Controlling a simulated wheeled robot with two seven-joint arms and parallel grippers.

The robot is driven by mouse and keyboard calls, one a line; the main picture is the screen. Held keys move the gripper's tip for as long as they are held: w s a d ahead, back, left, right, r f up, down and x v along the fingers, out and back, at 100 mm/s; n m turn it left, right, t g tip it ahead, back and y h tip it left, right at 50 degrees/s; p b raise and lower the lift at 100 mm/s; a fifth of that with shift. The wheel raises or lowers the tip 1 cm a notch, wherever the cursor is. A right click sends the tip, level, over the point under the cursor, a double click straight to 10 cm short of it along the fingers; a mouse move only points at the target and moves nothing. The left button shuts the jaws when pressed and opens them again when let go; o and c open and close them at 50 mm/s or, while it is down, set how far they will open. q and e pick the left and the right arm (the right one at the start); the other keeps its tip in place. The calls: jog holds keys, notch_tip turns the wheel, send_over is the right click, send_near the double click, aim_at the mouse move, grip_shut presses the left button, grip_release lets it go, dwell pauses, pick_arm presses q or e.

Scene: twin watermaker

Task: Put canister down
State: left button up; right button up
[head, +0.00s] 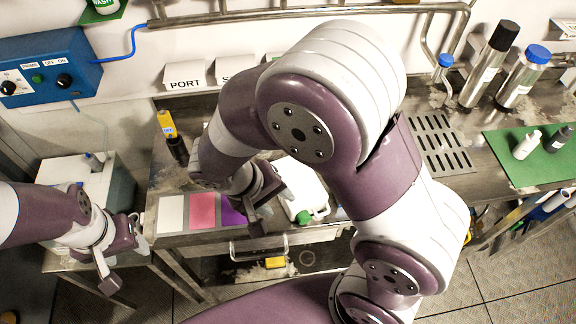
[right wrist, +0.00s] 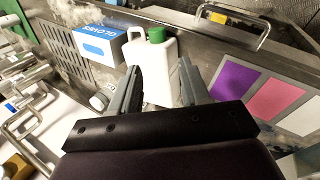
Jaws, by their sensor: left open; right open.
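The canister (head: 307,188) is a white jug with a green cap (head: 304,217). It stands on the steel bench, partly hidden by my right arm in the head view. The right wrist view shows the canister (right wrist: 158,75) upright, just ahead of and between the spread fingers of my right gripper (right wrist: 161,88). I cannot tell whether a finger touches it. In the head view the right gripper (head: 270,206) is open beside the canister's left side. My left gripper (head: 121,263) is open and empty at the lower left, away from the bench top.
A mat with white, pink and purple squares (head: 203,212) lies left of the canister. A blue-and-white box (right wrist: 96,45) stands beside it in the right wrist view. A slotted drain (head: 440,145), a green mat (head: 545,175) with small bottles and tall cylinders (head: 490,65) are to the right.

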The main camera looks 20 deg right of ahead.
aim_at(303, 219)
jog(key=shift+m, duration=0.3)
jog(key=x, duration=0.5)
jog(key=s+x, duration=0.1)
jog(key=x, duration=0.1)
jog(key=shift+d+f, duration=0.2)
jog(key=shift+d, duration=0.1)
jog(key=x, duration=0.4)
jog(key=shift+s, duration=0.3)
jog(key=shift+d+f, duration=0.2)
jog(key=shift+f, duration=0.1)
jog(key=shift+w+f, duration=0.1)
jog(key=shift+w, duration=0.15)
pick_arm(q)
jog(key=shift+s, duration=0.75)
pick_arm(e)
jog(key=shift+s, duration=0.1)
grip_shut()
